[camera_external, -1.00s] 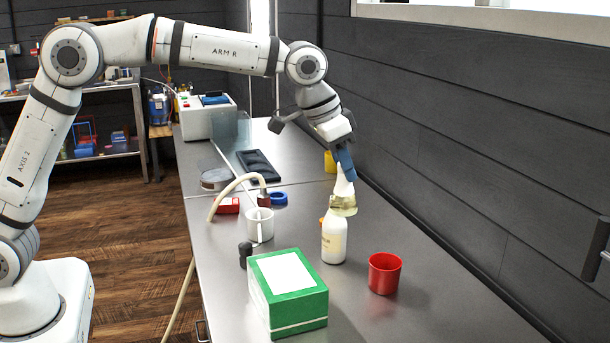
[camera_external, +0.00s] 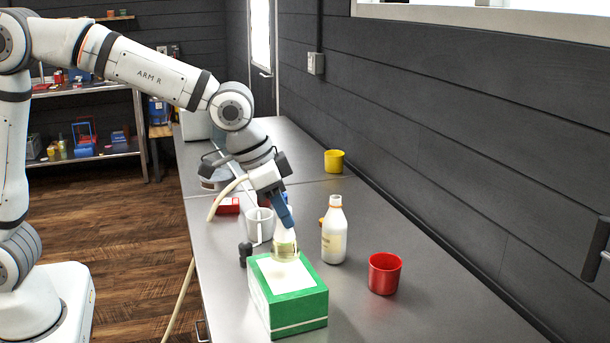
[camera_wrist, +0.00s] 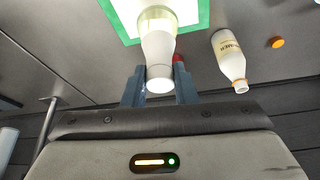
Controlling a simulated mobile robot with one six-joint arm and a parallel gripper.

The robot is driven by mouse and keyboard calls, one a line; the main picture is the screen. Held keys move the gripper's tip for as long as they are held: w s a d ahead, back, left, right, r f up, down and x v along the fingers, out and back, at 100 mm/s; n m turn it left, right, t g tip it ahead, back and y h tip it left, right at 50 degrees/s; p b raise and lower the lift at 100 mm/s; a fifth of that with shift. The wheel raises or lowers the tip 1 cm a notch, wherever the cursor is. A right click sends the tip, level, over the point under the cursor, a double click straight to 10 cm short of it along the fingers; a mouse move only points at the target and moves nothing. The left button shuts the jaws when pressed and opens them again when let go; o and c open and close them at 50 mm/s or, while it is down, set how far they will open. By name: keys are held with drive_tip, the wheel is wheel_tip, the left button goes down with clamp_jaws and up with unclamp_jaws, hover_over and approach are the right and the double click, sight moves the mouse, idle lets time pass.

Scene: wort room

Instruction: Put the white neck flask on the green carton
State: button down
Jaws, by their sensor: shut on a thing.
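The white neck flask (camera_external: 284,246) is clear with pale liquid low in it. My gripper (camera_external: 284,217) is shut on its neck and holds it roughly upright. In the wrist view, the flask's white neck (camera_wrist: 158,50) shows between my two fingers (camera_wrist: 159,82). The green carton (camera_external: 298,312), with a white panel on top, stands at the near left of the bench. The flask's base is over the back part of the carton's top; I cannot tell whether it touches. The carton's green edge (camera_wrist: 203,12) also shows beyond the flask in the wrist view.
A white labelled bottle (camera_external: 334,232) stands just right of the flask, with a red cup (camera_external: 384,273) nearer. A white mug (camera_external: 260,226) and a dark stopper-like object (camera_external: 245,254) are at the left. A yellow cup (camera_external: 334,161) stands farther back.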

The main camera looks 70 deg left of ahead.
sight(283, 227)
drive_tip(key=shift+f, duration=1.7)
drive_tip(key=shift+f, duration=0.15)
drive_tip(key=c, duration=1.2)
unclamp_jaws()
drive_tip(key=shift+o, duration=0.2)
